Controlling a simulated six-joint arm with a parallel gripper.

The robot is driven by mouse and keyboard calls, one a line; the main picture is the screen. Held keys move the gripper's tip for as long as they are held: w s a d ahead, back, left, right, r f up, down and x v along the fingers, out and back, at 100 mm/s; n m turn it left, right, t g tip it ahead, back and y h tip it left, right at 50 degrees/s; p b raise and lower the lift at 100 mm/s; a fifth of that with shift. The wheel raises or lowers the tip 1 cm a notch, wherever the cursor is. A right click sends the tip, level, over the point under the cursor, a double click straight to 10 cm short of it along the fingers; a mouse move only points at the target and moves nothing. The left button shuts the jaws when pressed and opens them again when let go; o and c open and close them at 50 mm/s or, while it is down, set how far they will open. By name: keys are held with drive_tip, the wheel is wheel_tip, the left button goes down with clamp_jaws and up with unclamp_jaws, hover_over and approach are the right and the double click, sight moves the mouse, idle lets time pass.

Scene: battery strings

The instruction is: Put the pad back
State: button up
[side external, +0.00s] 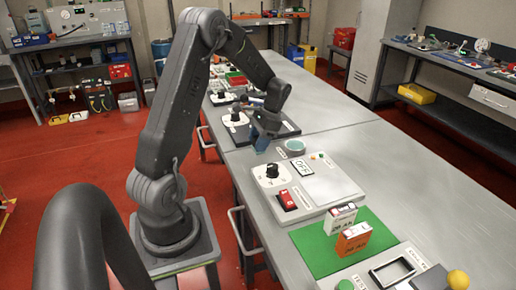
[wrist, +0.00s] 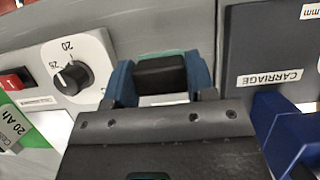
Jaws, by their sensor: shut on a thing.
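My gripper (side external: 261,148) points down over the bench, between the dark carriage plate (side external: 287,130) and the grey dial panel (side external: 325,185). In the wrist view its blue fingers (wrist: 164,80) are shut on a small black block, which I take for the pad (wrist: 160,72). A teal edge shows behind the block. I cannot tell how high the pad is above the bench. The pad is not distinguishable in the side view.
The panel carries a dial (side external: 271,172), a red switch (side external: 287,199) and an OFF plate (side external: 302,167). Two batteries, white (side external: 340,219) and orange (side external: 353,240), stand on a green mat (side external: 316,253). A blue part (wrist: 296,135) is close right in the wrist view. The bench's right side is clear.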

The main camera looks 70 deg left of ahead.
drive_tip(key=shift+f, duration=1.45)
drive_tip(key=shift+f, duration=0.1)
drive_tip(key=shift+f, duration=0.1)
drive_tip(key=o, duration=0.9)
